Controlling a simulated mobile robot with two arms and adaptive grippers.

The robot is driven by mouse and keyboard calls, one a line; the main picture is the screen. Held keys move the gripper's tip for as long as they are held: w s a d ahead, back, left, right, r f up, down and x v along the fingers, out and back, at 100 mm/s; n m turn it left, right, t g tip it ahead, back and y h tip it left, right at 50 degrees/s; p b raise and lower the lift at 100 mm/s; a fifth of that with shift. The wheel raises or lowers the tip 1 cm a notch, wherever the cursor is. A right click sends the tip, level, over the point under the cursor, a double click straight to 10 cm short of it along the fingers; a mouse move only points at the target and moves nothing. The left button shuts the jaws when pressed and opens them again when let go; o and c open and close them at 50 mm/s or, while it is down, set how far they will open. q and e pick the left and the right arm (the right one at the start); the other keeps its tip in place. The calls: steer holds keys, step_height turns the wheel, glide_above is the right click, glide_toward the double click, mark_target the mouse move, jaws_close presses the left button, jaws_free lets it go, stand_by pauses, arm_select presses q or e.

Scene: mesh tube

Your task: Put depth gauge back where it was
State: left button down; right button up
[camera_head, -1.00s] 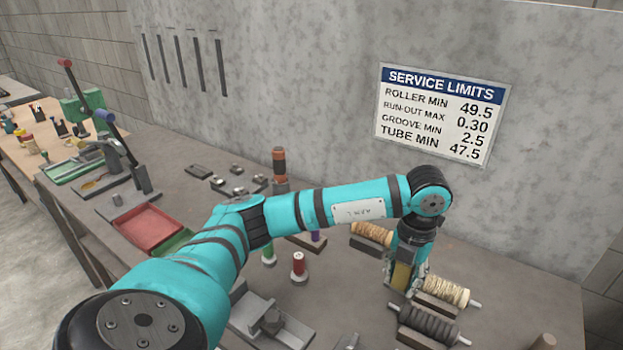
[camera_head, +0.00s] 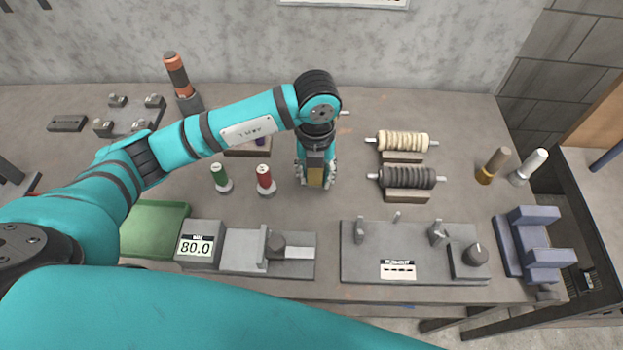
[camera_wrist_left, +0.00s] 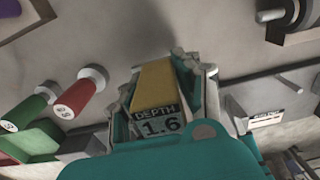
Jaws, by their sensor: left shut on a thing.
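The depth gauge is a yellow block with a dark display reading "DEPTH 1.6", seen in the left wrist view (camera_wrist_left: 156,98). My left gripper (camera_head: 316,183) points down over the middle of the bench and is shut on the depth gauge (camera_head: 316,171). In the left wrist view the fingers of my left gripper (camera_wrist_left: 165,85) lie on both sides of the gauge. I cannot tell whether its lower end touches the bench. My right gripper is not in view.
A dark grooved roller (camera_head: 408,178) and a cream roller (camera_head: 402,140) lie on blocks to the right. A grey fixture plate (camera_head: 365,268) and a measuring stand (camera_head: 240,250) line the front.

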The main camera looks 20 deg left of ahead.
mark_target(314, 183)
arm_select(q)
step_height(314, 183, down, 4)
steer(key=shift+a+r+p, duration=0.1)
steer(key=shift+r+p, duration=0.1)
steer(key=shift+p, duration=0.25)
steer(key=shift+f, duration=0.6)
steer(key=c, duration=1)
jaws_free()
steer(key=shift+r, duration=0.1)
steer(key=shift+o, duration=0.4)
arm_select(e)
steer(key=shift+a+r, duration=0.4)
